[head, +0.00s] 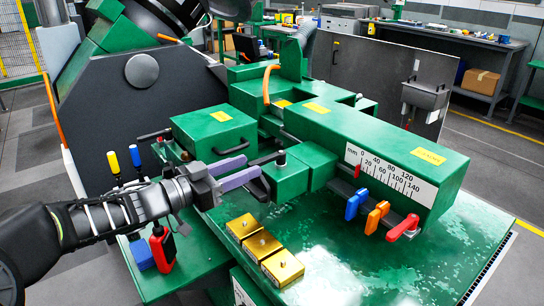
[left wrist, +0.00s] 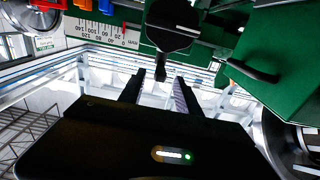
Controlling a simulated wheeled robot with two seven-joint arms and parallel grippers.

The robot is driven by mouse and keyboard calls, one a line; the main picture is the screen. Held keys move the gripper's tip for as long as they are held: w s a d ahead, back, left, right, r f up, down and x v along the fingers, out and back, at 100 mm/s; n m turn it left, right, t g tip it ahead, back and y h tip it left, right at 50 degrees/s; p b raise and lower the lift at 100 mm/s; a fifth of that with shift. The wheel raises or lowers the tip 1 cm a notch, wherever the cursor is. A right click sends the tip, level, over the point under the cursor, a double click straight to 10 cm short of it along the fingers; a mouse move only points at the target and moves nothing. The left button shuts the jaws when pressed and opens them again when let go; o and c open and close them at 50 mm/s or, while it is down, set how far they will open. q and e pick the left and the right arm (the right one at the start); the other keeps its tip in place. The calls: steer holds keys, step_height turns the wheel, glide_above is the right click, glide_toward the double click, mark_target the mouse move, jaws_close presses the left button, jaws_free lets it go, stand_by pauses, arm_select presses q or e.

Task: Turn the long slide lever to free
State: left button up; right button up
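The long slide lever appears to be the black lever (head: 265,158) on the front of the green slide housing, beside a small silver post. In the left wrist view a black lever (left wrist: 160,62) hangs from a dark round hub, its tip lined up with the gap between my fingers. My left gripper (head: 253,167) comes in from the left with its two purple-grey fingers apart, close to the lever. Its fingers also show open in the left wrist view (left wrist: 157,88). I cannot tell whether either finger touches the lever. My right gripper is not in view.
A millimetre scale (head: 390,172) sits above blue (head: 356,204), orange (head: 376,217) and red (head: 403,228) levers. Gold blocks (head: 263,246) stand on the green table below my arm. A green box with a black handle (head: 213,132) stands behind the gripper. The table's front right is clear.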

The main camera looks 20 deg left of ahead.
mark_target(277, 154)
arm_select(q)
steer(key=shift+x, duration=3.9)
steer(key=shift+c, duration=0.3)
jaws_close()
